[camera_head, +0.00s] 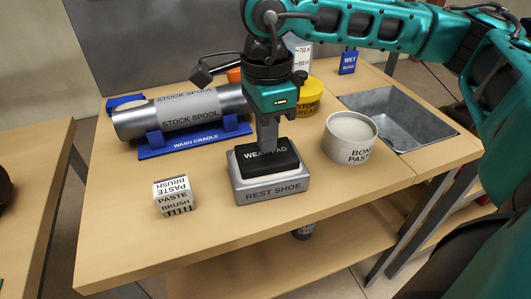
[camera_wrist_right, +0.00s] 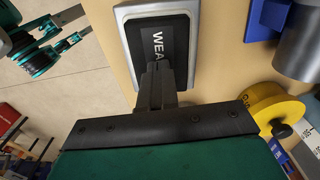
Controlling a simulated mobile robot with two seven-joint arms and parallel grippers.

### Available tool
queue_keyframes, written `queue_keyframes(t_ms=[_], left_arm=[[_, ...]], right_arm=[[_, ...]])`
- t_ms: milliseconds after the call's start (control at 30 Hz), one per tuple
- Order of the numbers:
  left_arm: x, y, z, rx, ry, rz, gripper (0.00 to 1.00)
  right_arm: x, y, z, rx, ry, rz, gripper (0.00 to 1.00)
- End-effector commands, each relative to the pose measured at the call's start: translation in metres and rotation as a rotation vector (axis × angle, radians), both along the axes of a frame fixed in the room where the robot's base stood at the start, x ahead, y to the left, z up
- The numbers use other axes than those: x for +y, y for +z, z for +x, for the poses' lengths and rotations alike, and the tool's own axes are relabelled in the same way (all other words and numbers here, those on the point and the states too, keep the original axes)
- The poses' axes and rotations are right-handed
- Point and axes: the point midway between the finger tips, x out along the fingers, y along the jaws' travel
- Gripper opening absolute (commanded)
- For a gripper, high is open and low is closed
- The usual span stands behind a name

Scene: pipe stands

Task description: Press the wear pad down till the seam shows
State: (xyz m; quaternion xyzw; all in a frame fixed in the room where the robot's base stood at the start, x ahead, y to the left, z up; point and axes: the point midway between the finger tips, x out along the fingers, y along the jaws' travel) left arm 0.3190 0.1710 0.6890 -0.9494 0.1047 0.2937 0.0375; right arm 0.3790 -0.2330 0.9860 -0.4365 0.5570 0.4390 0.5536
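The black wear pad (camera_head: 267,159) sits on top of the grey rest shoe (camera_head: 272,189) near the table's front. In the right wrist view the pad (camera_wrist_right: 173,28) lies within the shoe's grey rim (camera_wrist_right: 125,14). My right gripper (camera_head: 268,148) points straight down, its fingers together and empty, with the tips at the pad's top, covering part of its lettering. I cannot tell whether the tips touch it or whether a seam shows. My left gripper (camera_wrist_right: 72,29) shows in the right wrist view, away from the table, with its fingers apart and empty.
The bone paste tub (camera_head: 351,138) stands right of the shoe, before a sunken metal basin (camera_head: 398,117). The paste brush block (camera_head: 174,196) is at front left. A yellow grease tub (camera_head: 308,96) stands behind my gripper.

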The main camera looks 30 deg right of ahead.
Motion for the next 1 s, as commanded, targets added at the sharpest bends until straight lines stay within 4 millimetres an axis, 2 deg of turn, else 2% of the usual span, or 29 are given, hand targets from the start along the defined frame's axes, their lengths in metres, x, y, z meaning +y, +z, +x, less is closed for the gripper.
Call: queue_keyframes(t_ms=[33, 500, 1000], left_arm=[[0.0, 0.007, 0.0, 0.0, 0.0, 0.0, 0.93], [0.0, 0.035, 0.0, 0.0, 0.0, 0.0, 0.93], [0.0, 0.036, 0.001, -0.002, 0.001, 0.001, 0.93]], right_arm=[[0.0, 0.01, 0.0, -0.001, 0.0, 0.001, 0.0], [0.0, 0.056, 0.001, -0.005, -0.001, 0.001, 0.0], [0.0, 0.06, 0.001, -0.005, -0.002, 0.001, 0.0]])
